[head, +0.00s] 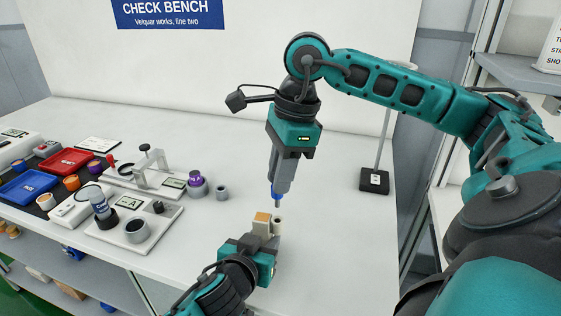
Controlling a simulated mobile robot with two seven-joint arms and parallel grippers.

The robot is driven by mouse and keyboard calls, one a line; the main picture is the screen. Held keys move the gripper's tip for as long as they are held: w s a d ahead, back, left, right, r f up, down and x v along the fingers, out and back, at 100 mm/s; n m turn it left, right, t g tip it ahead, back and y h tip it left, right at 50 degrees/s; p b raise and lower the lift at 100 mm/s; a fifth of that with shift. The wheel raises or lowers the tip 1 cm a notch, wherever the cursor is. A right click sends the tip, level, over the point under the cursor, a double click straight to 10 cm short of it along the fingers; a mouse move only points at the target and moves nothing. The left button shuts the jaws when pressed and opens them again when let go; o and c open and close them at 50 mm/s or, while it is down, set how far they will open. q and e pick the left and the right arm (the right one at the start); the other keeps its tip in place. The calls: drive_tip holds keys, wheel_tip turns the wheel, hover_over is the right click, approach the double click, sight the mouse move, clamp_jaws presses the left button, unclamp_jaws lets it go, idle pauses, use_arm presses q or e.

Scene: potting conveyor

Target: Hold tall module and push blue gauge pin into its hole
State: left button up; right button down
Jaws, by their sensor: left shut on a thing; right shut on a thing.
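My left gripper (262,241) is shut on the module from below in the picture, near the bench's front. The blue gauge pin (277,196) has a blue collar and a grey tip pointing down. My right gripper (283,183) is shut on the pin and holds it upright. The tip appears just above the round part, with a small gap in the picture. The hole itself is too small to make out clearly.
A grey ring (221,192) and a purple-topped piece (197,184) stand to the left. Fixtures (164,222), a red tray (62,162) and a blue tray (28,187) fill the bench's left side. A black stand base (374,181) stands right. The bench (335,245) is bare between.

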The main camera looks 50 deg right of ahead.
drive_tip(key=shift+x, duration=0.95)
drive_tip(key=shift+s+d+f, duration=0.1)
drive_tip(key=shift+f, duration=0.85)
drive_tip(key=shift+s+d+f, duration=0.1)
drive_tip(key=shift+f, duration=0.85)
idle(0.5)
drive_tip(key=c, duration=0.9)
unclamp_jaws()
drive_tip(key=v, duration=1.2)
drive_tip(key=shift+a, duration=0.1)
use_arm(q)
drive_tip(key=o, duration=1)
